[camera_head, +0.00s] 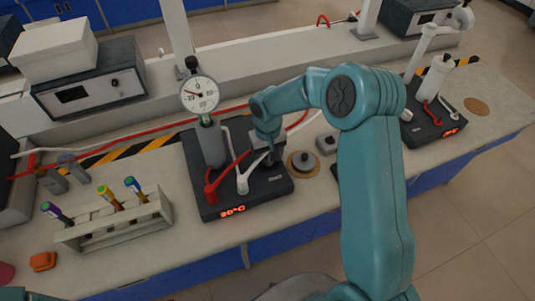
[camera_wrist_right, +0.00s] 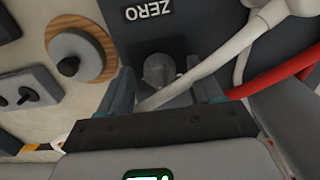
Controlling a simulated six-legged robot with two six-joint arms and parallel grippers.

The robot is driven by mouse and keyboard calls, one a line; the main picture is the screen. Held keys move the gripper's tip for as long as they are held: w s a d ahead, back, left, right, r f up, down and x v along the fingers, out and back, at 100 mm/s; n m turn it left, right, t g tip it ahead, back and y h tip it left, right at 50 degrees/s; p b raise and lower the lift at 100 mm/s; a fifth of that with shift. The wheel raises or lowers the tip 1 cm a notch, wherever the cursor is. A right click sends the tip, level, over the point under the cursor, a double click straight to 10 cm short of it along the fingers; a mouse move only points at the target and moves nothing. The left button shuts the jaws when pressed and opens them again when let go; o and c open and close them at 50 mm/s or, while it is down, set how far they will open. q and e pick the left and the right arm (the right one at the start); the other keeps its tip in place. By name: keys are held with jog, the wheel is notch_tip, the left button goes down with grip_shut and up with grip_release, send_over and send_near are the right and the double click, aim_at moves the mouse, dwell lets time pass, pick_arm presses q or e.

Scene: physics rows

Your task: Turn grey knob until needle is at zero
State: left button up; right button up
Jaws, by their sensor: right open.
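The round white gauge (camera_head: 200,94) stands above a dark box (camera_head: 262,192) in the head view. A short needle shows on its dial, but the exact reading is too small to tell. My right gripper (camera_head: 270,153) points down at the back right part of the box. In the right wrist view the grey knob (camera_wrist_right: 159,69) sits by a white ZERO label (camera_wrist_right: 149,9). The open fingers of my right gripper (camera_wrist_right: 161,77) are on either side of the knob. I cannot tell whether they touch it. My arm hides the knob in the head view. My left gripper is out of view.
White and red hoses (camera_wrist_right: 225,56) run close beside the right gripper. A round grey weight on a wooden disc (camera_head: 303,162) is to the right of the box. A rack of tubes (camera_head: 115,222) stands at the left. A second dark box (camera_head: 433,126) is at the right.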

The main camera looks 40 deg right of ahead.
jog(key=shift+w, duration=0.1)
jog(key=c, duration=1.1)
jog(key=shift+o, duration=0.2)
jog(key=shift+f+m+b, duration=0.25)
jog(key=shift+m+b, duration=1.05)
jog(key=shift+b, duration=0.3)
jog(key=shift+r+m+b, duration=0.2)
jog(key=shift+m+b, duration=1.1)
jog(key=shift+m, duration=0.3)
jog(key=shift+d+r, duration=0.1)
jog(key=o, duration=1.1)
jog(key=shift+c, duration=0.2)
